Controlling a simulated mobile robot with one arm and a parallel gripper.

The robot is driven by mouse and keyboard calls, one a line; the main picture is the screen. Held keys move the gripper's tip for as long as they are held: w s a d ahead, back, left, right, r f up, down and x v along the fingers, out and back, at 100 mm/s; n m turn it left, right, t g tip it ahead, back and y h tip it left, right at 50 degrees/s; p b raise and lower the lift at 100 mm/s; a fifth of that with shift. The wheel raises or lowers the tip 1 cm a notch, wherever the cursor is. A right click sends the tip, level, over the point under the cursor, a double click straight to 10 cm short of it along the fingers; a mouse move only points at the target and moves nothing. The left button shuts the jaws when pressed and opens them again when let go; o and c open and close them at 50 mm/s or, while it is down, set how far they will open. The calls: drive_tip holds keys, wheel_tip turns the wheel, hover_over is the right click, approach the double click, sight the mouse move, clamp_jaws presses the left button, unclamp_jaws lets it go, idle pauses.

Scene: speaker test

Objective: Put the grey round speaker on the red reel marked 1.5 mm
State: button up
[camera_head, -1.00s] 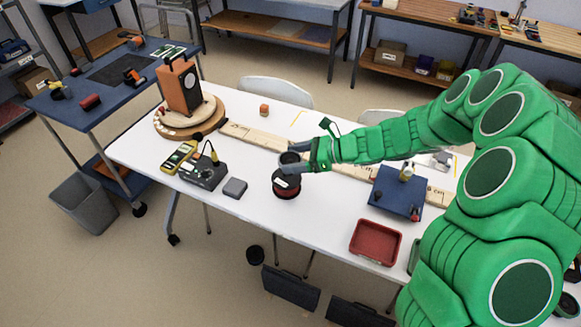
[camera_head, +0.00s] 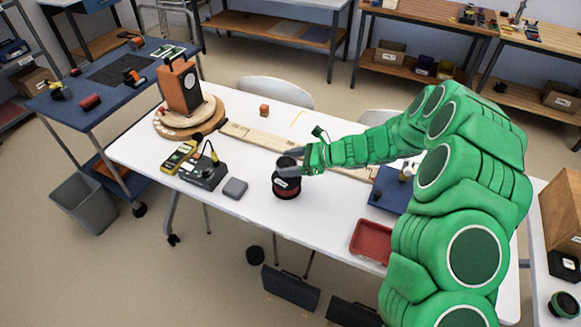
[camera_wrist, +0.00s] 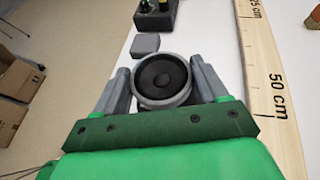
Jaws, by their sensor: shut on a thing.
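My gripper (camera_head: 288,167) is shut on the grey round speaker (camera_wrist: 162,80). In the wrist view the speaker's dark cone faces the camera, with one grey finger on each side of its rim. In the head view the dark reel with red and a pale label (camera_head: 284,187) stands on the white table directly below the speaker. The speaker looks lined up over the reel. I cannot tell whether it rests on the reel or hangs just above it. In the wrist view the speaker and gripper hide the reel.
A small grey box (camera_head: 235,188) and a dark device (camera_head: 203,172) are to the left. A long wooden ruler (camera_head: 260,139) lies behind. A red tray (camera_head: 370,241) and a blue board (camera_head: 385,190) are to the right. The table's front edge is close.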

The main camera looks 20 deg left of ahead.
drive_tip(key=shift+f, duration=1.05)
drive_tip(key=shift+f, duration=0.1)
drive_tip(key=o, duration=1.3)
drive_tip(key=v, duration=1.2)
